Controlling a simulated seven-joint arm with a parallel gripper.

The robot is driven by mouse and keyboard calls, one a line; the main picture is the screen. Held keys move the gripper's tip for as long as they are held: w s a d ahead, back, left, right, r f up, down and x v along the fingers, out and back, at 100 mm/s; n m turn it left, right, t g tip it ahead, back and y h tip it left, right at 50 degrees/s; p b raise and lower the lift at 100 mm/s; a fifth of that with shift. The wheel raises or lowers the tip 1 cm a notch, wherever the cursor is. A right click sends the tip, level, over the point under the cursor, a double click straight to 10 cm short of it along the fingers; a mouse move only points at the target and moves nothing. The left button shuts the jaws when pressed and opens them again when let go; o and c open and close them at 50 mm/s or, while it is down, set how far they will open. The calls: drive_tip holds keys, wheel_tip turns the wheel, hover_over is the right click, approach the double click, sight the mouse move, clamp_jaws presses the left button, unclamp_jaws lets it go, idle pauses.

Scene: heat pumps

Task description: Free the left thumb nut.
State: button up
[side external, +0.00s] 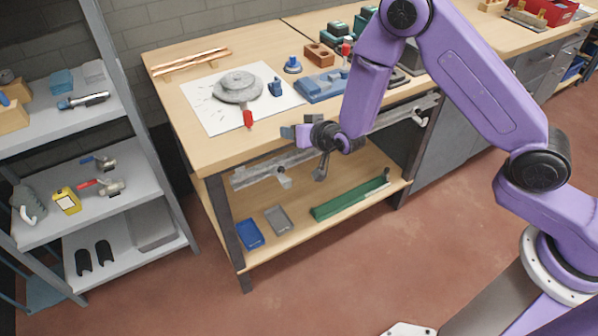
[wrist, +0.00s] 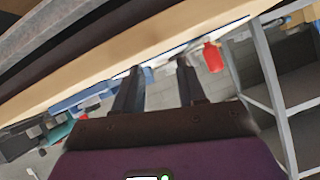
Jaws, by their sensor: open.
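My gripper (side external: 290,132) is at the front edge of the workbench (side external: 185,110), pointing left in the side view. In the wrist view its two dark fingers (wrist: 158,68) stand apart with nothing held between them. A grey metal rail (side external: 258,173) runs along the bench front below the top. A small grey fitting (side external: 284,181) hangs at its left part, below and left of my gripper, and another fitting (side external: 420,119) sits at the right end. I cannot tell whether either is a thumb nut. The wrist view shows no clear thumb nut.
A blue block (side external: 320,87) is to the right. A shelf rack (side external: 120,180) stands left.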

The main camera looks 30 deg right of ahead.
drive_tip(key=s+m+y, duration=0.1)
drive_tip(key=s+y, duration=0.1)
drive_tip(key=y, duration=0.1)
approach(283, 170)
drive_tip(key=x, duration=0.4)
drive_tip(key=shift+g, duration=0.4)
drive_tip(key=shift+x, duration=2.45)
drive_tip(key=shift+w+r, duration=0.1)
drive_tip(key=shift+c, duration=0.3)
drive_tip(key=shift+r, duration=0.1)
drive_tip(key=c, duration=0.6)
